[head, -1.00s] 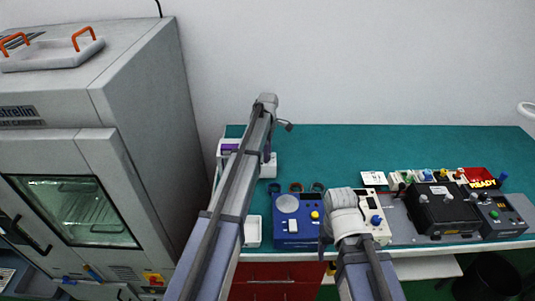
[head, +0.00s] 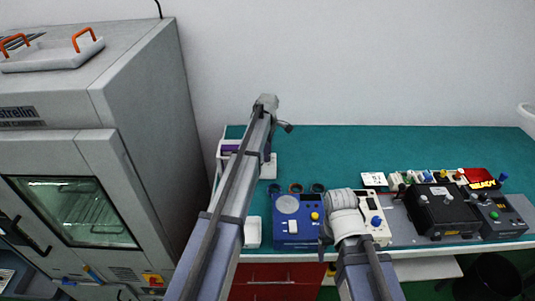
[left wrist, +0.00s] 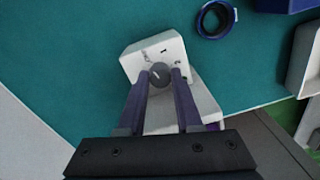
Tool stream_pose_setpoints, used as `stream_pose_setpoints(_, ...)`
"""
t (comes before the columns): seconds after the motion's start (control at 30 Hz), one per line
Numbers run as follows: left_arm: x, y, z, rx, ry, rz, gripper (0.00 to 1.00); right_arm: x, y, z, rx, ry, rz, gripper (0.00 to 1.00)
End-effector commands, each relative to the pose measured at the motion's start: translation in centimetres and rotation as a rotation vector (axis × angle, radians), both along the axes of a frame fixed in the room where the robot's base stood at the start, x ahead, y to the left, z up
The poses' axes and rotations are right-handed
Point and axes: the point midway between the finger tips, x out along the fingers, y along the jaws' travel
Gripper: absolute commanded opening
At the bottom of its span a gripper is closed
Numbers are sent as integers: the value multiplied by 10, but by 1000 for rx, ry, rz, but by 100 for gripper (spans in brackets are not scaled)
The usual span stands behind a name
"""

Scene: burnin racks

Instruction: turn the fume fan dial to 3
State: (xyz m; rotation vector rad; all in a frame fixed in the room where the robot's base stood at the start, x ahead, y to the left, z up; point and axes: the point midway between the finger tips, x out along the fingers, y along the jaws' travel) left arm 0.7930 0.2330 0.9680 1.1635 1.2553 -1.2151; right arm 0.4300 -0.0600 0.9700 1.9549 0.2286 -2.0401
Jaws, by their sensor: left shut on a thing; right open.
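In the left wrist view the fume fan dial (left wrist: 159,76) is a dark round knob on a white box (left wrist: 138,62). A light pointer line shows on the knob, and small marks stand around it, too small to read. My left gripper (left wrist: 160,73) is shut on the dial, one purple finger on each side. In the head view the white box (head: 270,170) stands at the bench's left end, and my left arm hides the dial and most of the gripper. My right gripper (head: 327,240) is low in front of the bench instruments, open, its fingers mostly hidden.
A blue instrument (head: 292,232), a cream meter (head: 375,222) and a black device (head: 440,208) line the front of the green bench (head: 400,150). Several dark rings, one a blue ring (left wrist: 216,18), lie near the box. A large grey cabinet (head: 150,120) stands at left.

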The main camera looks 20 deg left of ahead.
Motion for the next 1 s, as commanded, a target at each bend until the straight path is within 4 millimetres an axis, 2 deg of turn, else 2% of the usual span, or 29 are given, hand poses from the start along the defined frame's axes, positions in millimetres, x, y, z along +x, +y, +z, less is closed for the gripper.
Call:
stream_pose_setpoints(0.27,0,-1,0,0,1,-198,0,0,0,0,0,0,0,73)
stream_pose_setpoints(1.0,-1,-1,0,0,1,-902,0,0,0,0,0,0,0,73)
